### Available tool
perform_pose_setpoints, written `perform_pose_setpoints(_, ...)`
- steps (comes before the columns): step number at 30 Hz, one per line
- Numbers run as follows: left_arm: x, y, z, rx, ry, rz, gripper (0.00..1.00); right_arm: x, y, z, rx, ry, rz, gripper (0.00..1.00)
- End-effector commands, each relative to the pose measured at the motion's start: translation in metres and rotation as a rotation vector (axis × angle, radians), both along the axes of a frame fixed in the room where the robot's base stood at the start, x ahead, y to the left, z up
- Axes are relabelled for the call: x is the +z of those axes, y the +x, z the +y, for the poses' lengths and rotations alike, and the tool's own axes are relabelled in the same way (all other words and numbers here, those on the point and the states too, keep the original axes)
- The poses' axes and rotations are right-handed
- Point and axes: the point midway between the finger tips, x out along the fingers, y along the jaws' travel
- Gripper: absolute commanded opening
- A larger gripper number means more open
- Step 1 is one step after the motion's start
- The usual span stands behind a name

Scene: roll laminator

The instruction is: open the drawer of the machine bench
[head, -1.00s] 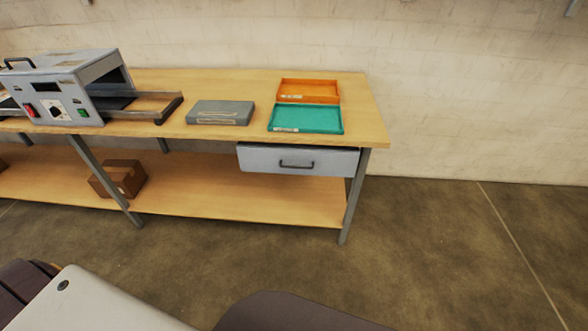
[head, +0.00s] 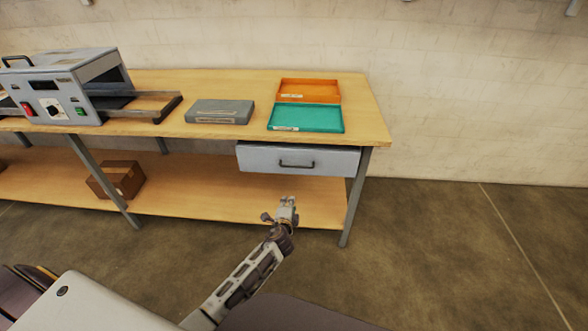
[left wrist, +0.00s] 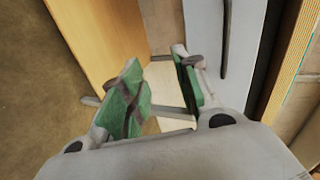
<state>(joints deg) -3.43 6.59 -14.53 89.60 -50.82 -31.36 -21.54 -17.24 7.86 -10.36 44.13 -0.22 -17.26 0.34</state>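The drawer (head: 265,158) of the machine bench (head: 372,125) is a pale grey front under the right end of the top, and it looks closed. Its dark bar handle (head: 297,164) is in the middle of the front. My left gripper (head: 281,208) is below and in front of the handle, apart from it. In the left wrist view its green-padded fingers (left wrist: 160,92) are spread with nothing between them. The drawer front (left wrist: 202,30) and the handle (left wrist: 226,45) show there to the right of the fingers. My right gripper is not in view.
A grey laminator (head: 62,88) stands on the bench at left. A grey case (head: 220,112), a teal tray (head: 306,131) and an orange tray (head: 309,100) lie on top. A brown box (head: 122,178) sits on the lower shelf (head: 210,200). The floor at right is clear.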

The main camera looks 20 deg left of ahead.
Motion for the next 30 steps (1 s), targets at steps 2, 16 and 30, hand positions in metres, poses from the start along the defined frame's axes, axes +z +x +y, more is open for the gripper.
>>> perform_pose_setpoints(2,0.036,0.011,-0.002,-0.004,0.046,-0.057,0.32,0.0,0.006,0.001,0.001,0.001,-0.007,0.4)
perform_pose_setpoints(16,0.094,0.023,-0.003,0.0,0.13,-0.144,0.32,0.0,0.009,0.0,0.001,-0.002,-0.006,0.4)
perform_pose_setpoints(30,0.091,0.021,-0.006,0.002,0.128,-0.143,0.32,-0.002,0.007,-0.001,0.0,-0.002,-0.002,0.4)
